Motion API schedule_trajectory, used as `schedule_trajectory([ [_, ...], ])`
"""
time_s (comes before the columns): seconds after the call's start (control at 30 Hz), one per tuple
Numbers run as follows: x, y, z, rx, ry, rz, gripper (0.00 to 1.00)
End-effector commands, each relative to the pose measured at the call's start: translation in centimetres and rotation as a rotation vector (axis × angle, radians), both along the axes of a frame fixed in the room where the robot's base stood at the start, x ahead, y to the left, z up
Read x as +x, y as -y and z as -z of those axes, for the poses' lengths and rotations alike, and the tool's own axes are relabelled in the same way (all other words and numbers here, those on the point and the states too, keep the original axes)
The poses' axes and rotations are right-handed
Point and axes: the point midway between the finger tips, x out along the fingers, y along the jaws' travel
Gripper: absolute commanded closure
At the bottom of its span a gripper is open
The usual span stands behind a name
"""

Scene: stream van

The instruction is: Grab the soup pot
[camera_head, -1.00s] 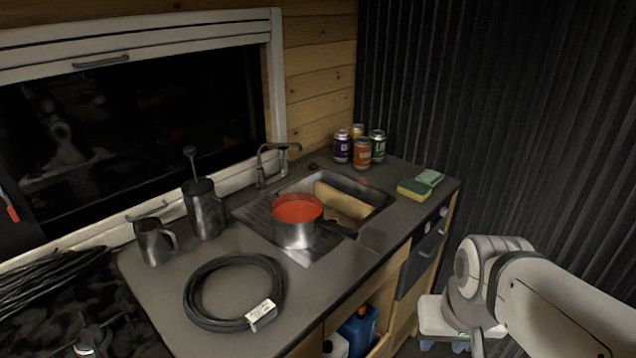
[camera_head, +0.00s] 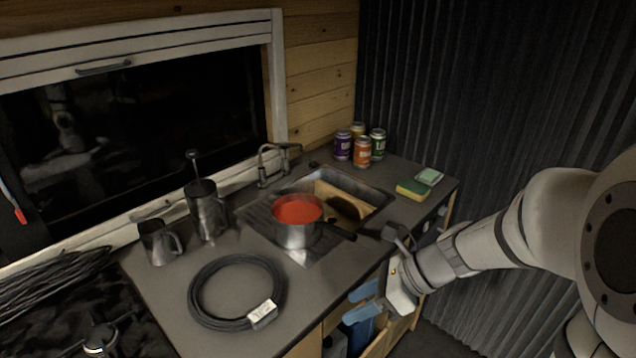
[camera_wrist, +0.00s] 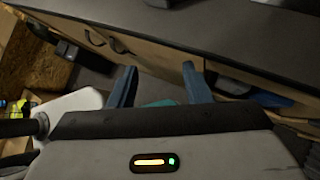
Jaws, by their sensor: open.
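The soup pot (camera_head: 296,234) is a steel pot filled with red-orange soup. It stands upright on the metal drainboard at the left of the sink, and its dark handle (camera_head: 338,232) points right toward the counter's front edge. My gripper (camera_head: 358,302) is open and empty in front of the counter, below and to the right of the pot. Its blue fingers point left in the head view. In the wrist view the two blue fingers (camera_wrist: 160,86) are apart with nothing between them, facing the cabinet front. The pot does not show in the wrist view.
The counter's front edge (camera_wrist: 235,35) lies between my gripper and the pot. A coiled black cable (camera_head: 194,296) lies left of the pot. A sponge (camera_head: 412,189) and several cans (camera_head: 362,152) are farther right.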

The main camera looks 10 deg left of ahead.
Motion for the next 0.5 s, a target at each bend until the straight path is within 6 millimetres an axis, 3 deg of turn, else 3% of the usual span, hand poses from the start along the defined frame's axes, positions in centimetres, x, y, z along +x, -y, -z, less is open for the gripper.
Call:
schedule_trajectory([
  [0.1, 4.4, -1.1, -1.0, 0.229, -0.377, 0.399, 0.56],
  [0.2, 8.2, -0.8, -1.3, 0.417, -0.674, 0.676, 0.56],
  [0.33, 12.3, 0.4, -1.2, 0.627, -0.980, 0.924, 0.56],
  [0.5, 15.1, 1.9, -0.8, 0.790, -1.198, 1.078, 0.56],
])
